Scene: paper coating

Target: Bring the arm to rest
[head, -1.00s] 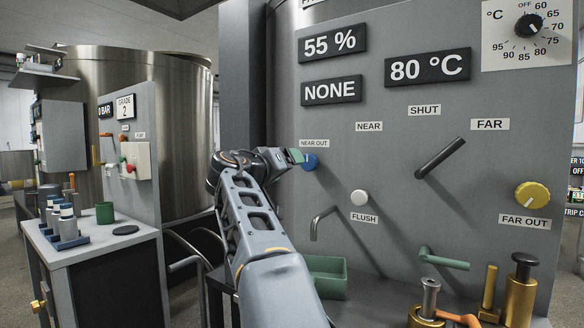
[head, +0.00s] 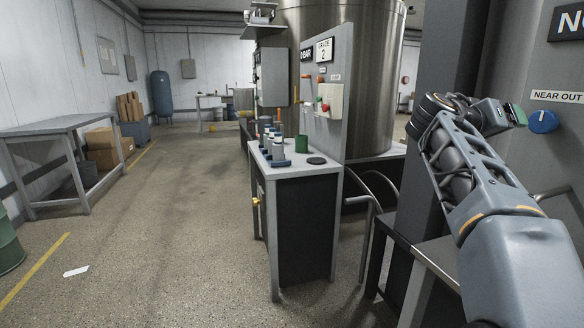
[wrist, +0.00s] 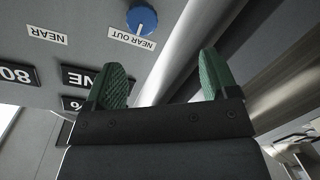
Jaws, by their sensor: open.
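My gripper (head: 517,115) is at the right of the head view, at the end of my raised, bent arm. Its green fingertips are near the blue NEAR OUT knob (head: 542,121) on the grey panel. In the wrist view the two green-padded fingers (wrist: 160,82) stand apart with nothing between them. The blue knob (wrist: 142,19) lies beyond them, apart from both fingers. Whether any part of the arm touches the panel cannot be told.
A small bench (head: 293,172) with bottles and a green cup (head: 301,143) stands left of my arm. A bent pipe rail (head: 362,240) stands between. A grey table (head: 50,127) is at the far left. The floor (head: 170,230) between is open.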

